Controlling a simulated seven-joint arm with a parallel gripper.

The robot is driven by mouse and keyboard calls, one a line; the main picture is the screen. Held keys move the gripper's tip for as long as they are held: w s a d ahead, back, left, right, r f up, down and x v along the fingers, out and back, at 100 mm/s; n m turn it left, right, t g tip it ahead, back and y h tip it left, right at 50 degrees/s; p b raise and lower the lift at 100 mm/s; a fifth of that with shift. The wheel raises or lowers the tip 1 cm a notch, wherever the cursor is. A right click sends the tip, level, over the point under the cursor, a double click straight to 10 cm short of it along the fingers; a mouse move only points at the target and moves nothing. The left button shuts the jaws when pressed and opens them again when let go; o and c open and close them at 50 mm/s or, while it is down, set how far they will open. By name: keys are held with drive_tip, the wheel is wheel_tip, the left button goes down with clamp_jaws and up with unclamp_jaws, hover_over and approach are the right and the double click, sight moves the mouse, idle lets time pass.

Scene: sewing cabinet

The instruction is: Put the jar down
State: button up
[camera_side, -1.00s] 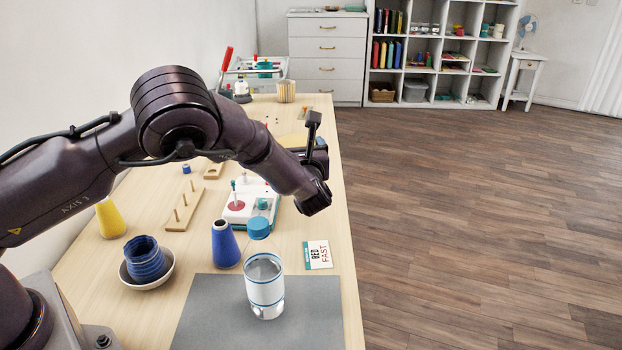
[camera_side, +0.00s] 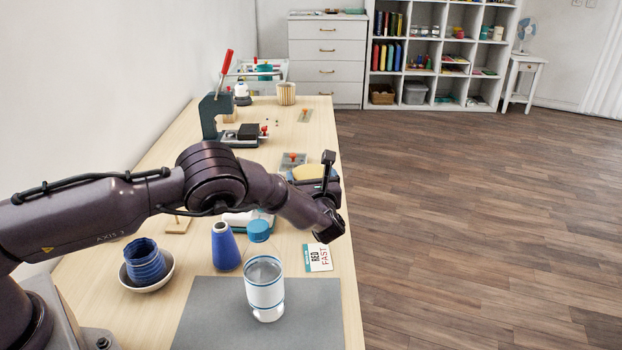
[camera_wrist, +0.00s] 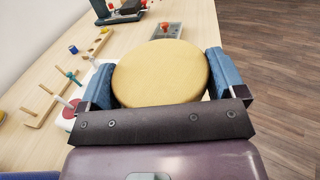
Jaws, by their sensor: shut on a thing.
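The jar (camera_wrist: 160,73) shows from above in the wrist view as a round yellow top between two blue finger pads. My gripper (camera_wrist: 161,76) is shut on it, with a pad against each side. In the side view the yellow top of the jar (camera_side: 309,172) shows just behind my gripper (camera_side: 316,182), over the right edge of the table. The jar's body and base are hidden by my gripper and wrist. I cannot tell whether the base touches the table.
A "RED FAST" card (camera_side: 318,257) lies to the right. A pegged board (camera_wrist: 45,105) shows at left.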

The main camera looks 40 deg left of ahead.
drive_tip(key=o, duration=1.1)
drive_tip(key=shift+f, duration=0.15)
drive_tip(key=shift+o, duration=0.2)
